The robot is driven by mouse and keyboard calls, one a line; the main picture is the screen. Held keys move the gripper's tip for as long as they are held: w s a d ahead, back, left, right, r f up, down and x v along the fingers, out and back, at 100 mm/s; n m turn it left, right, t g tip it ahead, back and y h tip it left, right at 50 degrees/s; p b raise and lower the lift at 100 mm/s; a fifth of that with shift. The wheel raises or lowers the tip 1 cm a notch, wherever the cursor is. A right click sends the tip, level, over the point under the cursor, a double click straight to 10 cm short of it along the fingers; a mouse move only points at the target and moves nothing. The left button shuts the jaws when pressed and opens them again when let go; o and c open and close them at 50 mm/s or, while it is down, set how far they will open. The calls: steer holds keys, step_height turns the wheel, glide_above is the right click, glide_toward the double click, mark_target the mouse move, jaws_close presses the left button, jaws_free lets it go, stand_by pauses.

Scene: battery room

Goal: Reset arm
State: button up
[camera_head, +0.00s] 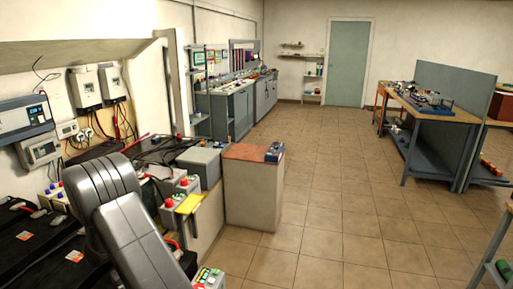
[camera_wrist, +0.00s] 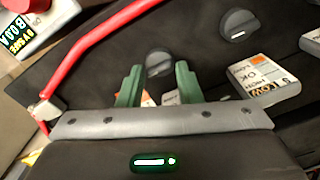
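My gripper (camera_wrist: 159,86) shows in the wrist view as two green fingers with a clear gap between them. It is open, and nothing is held in the gap. It is over a black battery top (camera_wrist: 200,45), with a round dark cap and part of an orange-and-white label visible between and behind the fingers. Height above the battery cannot be told. In the head view my grey arm (camera_head: 115,215) reaches over the battery bench at the lower left. My gripper is not visible there.
A red cable (camera_wrist: 95,40) runs close left of the fingers, ending at a metal terminal. A white-labelled block (camera_wrist: 262,82) lies on the right. In the head view, wall inverters (camera_head: 85,88) stand behind the batteries, and a brown-topped cabinet (camera_head: 250,190) is right. The tiled floor (camera_head: 340,190) is open.

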steer(key=shift+r, duration=1.2)
